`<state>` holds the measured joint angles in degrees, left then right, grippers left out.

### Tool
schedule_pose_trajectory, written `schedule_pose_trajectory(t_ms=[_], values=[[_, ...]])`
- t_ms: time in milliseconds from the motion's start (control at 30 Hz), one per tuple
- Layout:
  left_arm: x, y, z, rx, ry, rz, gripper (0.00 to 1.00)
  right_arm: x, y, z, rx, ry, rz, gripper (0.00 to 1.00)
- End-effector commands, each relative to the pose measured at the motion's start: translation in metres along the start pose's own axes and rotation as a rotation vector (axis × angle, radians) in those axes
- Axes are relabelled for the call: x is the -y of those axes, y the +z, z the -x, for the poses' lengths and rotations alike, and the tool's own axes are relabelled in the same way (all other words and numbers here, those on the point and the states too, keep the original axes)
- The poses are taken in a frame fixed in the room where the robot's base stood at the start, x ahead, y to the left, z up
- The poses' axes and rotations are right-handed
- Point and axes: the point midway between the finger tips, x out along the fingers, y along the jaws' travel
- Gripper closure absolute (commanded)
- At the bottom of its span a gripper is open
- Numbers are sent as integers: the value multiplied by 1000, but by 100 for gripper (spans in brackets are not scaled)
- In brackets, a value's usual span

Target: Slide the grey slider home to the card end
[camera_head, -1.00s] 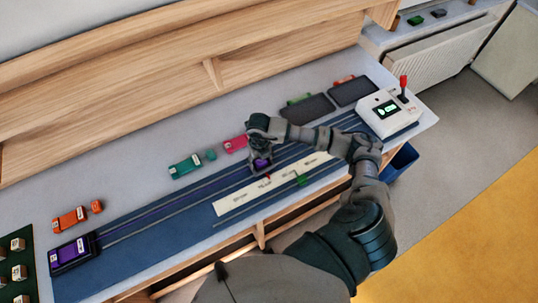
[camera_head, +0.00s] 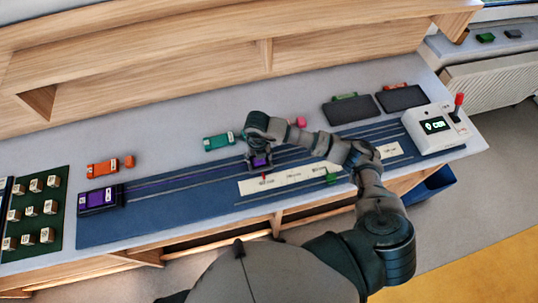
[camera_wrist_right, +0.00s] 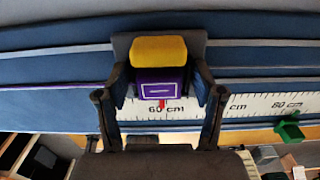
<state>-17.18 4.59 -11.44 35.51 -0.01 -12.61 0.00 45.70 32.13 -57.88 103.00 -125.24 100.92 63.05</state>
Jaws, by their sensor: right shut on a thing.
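The grey slider (camera_wrist_right: 158,116) sits on the rail of the blue track (camera_head: 190,213). In the wrist view it has a yellow top (camera_wrist_right: 158,50), a purple card face with a white mark, and a red pointer near 60 cm on the white scale (camera_wrist_right: 250,104). My right gripper (camera_wrist_right: 158,92) is shut on the slider, one finger on each side. In the head view my right gripper (camera_head: 260,157) hides much of the slider. A dark end block with a purple card (camera_head: 98,199) stands at the track's left end. My left gripper is not in view.
A green marker (camera_head: 331,177) stands on the scale, right of the slider. Teal (camera_head: 218,141) and orange (camera_head: 103,168) pieces lie behind the track. A white box with a red lever (camera_head: 434,127) stands at the right. The rail between slider and end block looks clear.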

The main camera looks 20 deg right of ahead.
Motion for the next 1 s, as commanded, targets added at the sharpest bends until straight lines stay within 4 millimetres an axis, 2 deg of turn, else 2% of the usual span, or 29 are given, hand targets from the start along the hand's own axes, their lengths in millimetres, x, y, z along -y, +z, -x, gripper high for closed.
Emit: schedule_pose_trajectory(t_ms=[33, 200, 500, 800, 1000], values=[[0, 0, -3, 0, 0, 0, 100, -5, -7, -10, -22, -7, 2, 98], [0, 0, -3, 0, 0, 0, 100, -14, -7, -10, -21, -10, 2, 98], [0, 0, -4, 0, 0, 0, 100, -14, -7, -10, -21, -11, 2, 98], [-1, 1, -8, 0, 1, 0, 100, -39, -6, -11, -19, -9, 2, 98], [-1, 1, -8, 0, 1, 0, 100, -40, -6, -10, -19, -9, 2, 98]])
